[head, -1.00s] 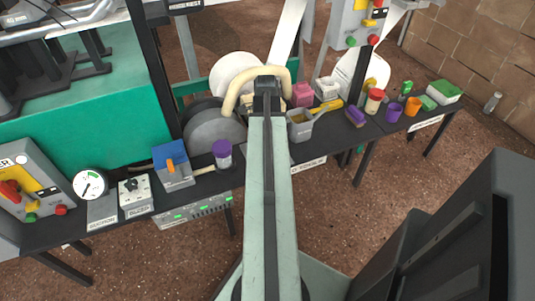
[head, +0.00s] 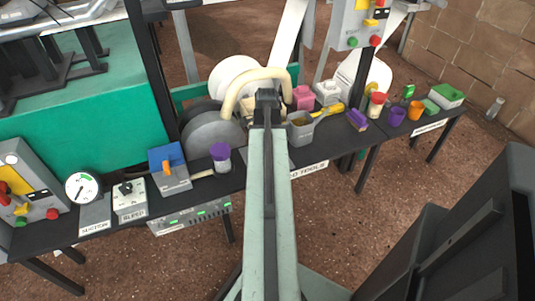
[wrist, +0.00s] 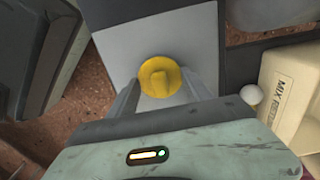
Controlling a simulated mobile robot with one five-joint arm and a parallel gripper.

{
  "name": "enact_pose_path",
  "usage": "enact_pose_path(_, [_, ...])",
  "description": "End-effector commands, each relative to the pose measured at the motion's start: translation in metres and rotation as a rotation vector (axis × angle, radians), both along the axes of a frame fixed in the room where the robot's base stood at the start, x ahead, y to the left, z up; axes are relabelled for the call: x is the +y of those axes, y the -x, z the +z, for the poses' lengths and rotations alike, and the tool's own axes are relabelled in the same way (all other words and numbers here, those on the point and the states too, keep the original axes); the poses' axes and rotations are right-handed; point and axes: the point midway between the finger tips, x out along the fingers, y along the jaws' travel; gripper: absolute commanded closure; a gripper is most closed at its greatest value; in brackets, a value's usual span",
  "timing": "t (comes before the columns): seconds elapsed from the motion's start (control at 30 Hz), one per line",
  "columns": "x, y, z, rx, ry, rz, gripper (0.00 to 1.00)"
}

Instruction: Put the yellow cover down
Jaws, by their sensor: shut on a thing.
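The yellow cover (wrist: 159,76) is a round disc with a raised grip bar, seen in the middle of the wrist view. My gripper (wrist: 160,88) is shut on it, one grey finger on each side. Behind it in the wrist view is a plain grey and pale surface; I cannot tell whether the cover touches it. In the head view my gripper (head: 267,97) is over the bench, in front of a cream curved pipe, and the held cover is hidden by my arm.
The dark bench (head: 330,150) is crowded. A grey container (head: 300,131) stands just right of my gripper, and a purple-lidded jar (head: 221,158) stands to its left. A cream MIX box (wrist: 290,92) is close on the right in the wrist view. The brown floor in front is open.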

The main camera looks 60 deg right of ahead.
Motion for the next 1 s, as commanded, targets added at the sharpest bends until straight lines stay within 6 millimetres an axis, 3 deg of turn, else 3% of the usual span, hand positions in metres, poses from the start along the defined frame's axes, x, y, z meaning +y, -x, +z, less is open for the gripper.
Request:
enact_pose_path(0.17, [0.000,0.000,0.016,0.000,0.000,-0.001,0.87])
enact_pose_path(0.53, [0.000,0.001,0.090,0.000,0.000,-0.001,0.87])
enact_pose_path(0.87, [-0.001,0.001,0.106,0.000,0.000,-0.002,0.87])
enact_pose_path(1.0, [-0.001,0.001,0.134,0.000,0.000,-0.002,0.87])
